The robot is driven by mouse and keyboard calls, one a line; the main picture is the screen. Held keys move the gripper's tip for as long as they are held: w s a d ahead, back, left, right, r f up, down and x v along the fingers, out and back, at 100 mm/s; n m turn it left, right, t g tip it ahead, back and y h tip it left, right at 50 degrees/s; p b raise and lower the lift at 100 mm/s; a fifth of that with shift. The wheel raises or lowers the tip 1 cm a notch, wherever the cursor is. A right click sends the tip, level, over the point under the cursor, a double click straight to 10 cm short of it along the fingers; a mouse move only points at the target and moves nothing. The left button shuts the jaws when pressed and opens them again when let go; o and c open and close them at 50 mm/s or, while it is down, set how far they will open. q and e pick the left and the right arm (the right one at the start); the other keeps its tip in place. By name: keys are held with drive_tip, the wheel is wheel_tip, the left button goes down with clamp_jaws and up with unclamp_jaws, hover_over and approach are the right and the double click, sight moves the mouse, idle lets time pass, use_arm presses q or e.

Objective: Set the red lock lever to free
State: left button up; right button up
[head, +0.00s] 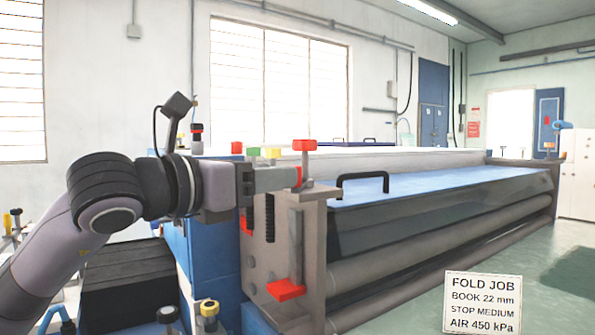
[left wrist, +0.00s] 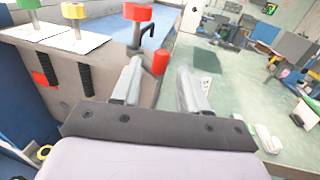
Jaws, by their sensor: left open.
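A red cylindrical lever grip, which looks like the red lock lever (head: 298,177), sits at the near end plate of the long machine. In the left wrist view the red grip (left wrist: 160,61) stands between and just beyond my fingertips. I cannot tell whether a finger touches it. My left gripper (head: 289,179) is open and reaches in from the left at the end plate's top. It also shows in the left wrist view (left wrist: 158,75), with its two fingers apart. The lever's pivot and any position marks are not clear. My right gripper is not in view.
A red-topped post (head: 304,145) rises just behind the lever, with yellow (head: 273,152) and green (head: 253,152) knobs beside it. A red pedal-like piece (head: 286,289) hangs lower on the plate. A black handle (head: 362,182) stands on the blue cover. A sign reads "FOLD JOB" (head: 482,302).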

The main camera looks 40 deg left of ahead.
use_arm(q)
drive_tip(key=shift+w+d+p, duration=0.2)
drive_tip(key=shift+w+p, duration=0.1)
drive_tip(key=shift+w, duration=0.55)
drive_tip(key=shift+w+d+p, duration=0.2)
drive_tip(key=shift+w+p, duration=0.05)
drive_tip(key=shift+w, duration=0.65)
drive_tip(key=shift+w+d+p, duration=0.2)
drive_tip(key=shift+w+p, duration=0.1)
drive_tip(key=shift+w, duration=0.55)
clamp_jaws()
